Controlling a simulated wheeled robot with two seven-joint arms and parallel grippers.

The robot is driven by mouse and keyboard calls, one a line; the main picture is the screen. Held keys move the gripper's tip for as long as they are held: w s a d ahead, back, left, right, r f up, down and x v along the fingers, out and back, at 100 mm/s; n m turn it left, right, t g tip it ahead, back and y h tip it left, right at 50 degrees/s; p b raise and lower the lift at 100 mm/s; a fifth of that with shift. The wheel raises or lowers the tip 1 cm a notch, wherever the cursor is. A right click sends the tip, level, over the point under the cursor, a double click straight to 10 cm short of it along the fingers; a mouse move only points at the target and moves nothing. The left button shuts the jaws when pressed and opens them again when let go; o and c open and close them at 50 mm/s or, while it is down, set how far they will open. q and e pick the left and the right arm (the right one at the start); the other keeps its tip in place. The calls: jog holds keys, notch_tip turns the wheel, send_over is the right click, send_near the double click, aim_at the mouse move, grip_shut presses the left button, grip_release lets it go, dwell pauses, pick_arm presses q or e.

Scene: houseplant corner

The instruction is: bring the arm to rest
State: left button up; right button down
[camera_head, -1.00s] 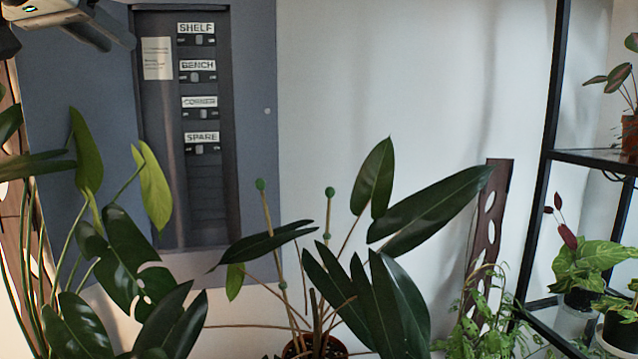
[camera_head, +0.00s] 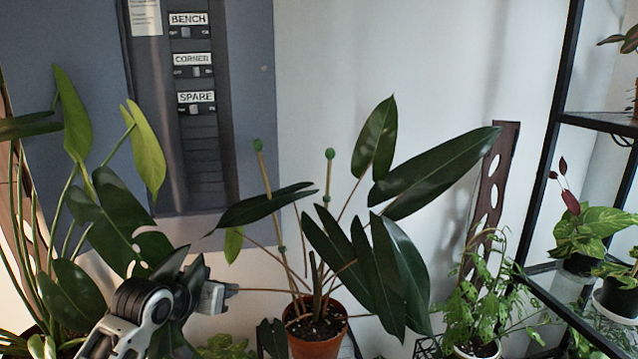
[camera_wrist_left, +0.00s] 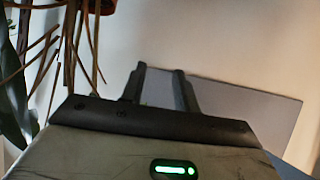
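My left arm (camera_head: 150,305) comes in at the lower left of the head view, in front of the large plant's leaves. Its far end is beside the potted plant (camera_head: 317,325), left of the pot; the fingertips are not clear there. In the left wrist view my left gripper (camera_wrist_left: 159,78) shows two dark fingers with a clear gap and nothing between them. A small green light (camera_wrist_left: 175,170) glows on its body. My right gripper is in neither view.
A grey panel (camera_head: 205,150) with switches labelled BENCH, CORNER and SPARE is on the wall behind. A leafy plant (camera_head: 85,225) crowds the left. A black-framed shelf (camera_head: 560,130) with plants stands at the right. Bare wall (camera_head: 345,50) lies between.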

pick_arm(q)
jog(key=s+d+f, duration=0.2)
jog(key=s+f, duration=1.1)
jog(key=f, duration=0.4)
jog(key=s+f, duration=0.3)
jog(key=s, duration=0.6)
jog(key=s+d+f+g, duration=0.1)
jog(key=s+f, duration=0.3)
jog(key=s, duration=0.5)
jog(key=shift+y, duration=0.3)
jog(key=shift+d, duration=0.1)
